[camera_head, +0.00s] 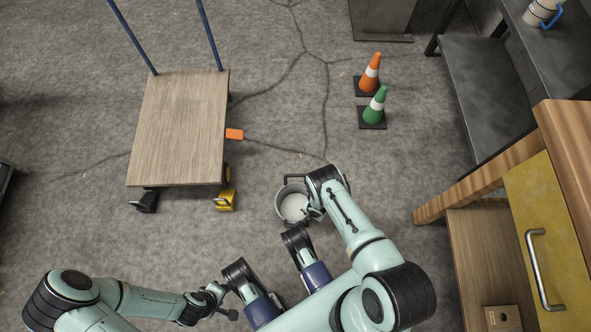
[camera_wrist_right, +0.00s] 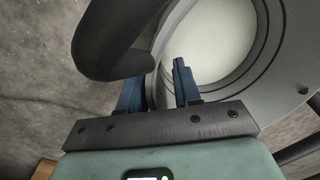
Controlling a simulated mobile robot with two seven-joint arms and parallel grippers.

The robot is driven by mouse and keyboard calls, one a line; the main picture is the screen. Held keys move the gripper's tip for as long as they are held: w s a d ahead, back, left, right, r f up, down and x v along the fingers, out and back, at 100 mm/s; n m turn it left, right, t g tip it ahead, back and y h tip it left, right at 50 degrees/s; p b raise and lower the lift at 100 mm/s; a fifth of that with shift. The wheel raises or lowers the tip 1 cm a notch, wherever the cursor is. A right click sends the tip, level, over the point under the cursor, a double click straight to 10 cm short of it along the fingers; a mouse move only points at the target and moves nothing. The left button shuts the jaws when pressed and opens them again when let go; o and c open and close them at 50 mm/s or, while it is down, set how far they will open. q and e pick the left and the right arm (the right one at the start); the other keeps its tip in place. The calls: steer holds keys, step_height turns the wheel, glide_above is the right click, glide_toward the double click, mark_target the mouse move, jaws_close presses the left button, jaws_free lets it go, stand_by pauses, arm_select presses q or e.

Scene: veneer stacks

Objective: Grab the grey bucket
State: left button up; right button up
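The grey bucket (camera_head: 281,206) stands on the floor, its pale inside facing up; my right wrist hides part of its right side. It also fills the upper right of the right wrist view (camera_wrist_right: 286,65). There, my right gripper (camera_wrist_right: 157,88) is open, with one blue finger outside the bucket's rim and the other over its inside. A dark curved handle (camera_wrist_right: 108,42) crosses in front of the left finger; I cannot tell whether they touch. My left gripper (camera_head: 228,302) is low in the head view, away from the bucket; its finger opening is too small to read.
A wooden-topped trolley (camera_head: 180,125) stands at upper left. An orange cone (camera_head: 370,72) and a green cone (camera_head: 376,105) stand at upper right. A wooden workbench with a yellow drawer (camera_head: 548,220) is on the right. The floor left of the bucket is clear.

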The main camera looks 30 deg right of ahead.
jaws_close()
stand_by(1.5)
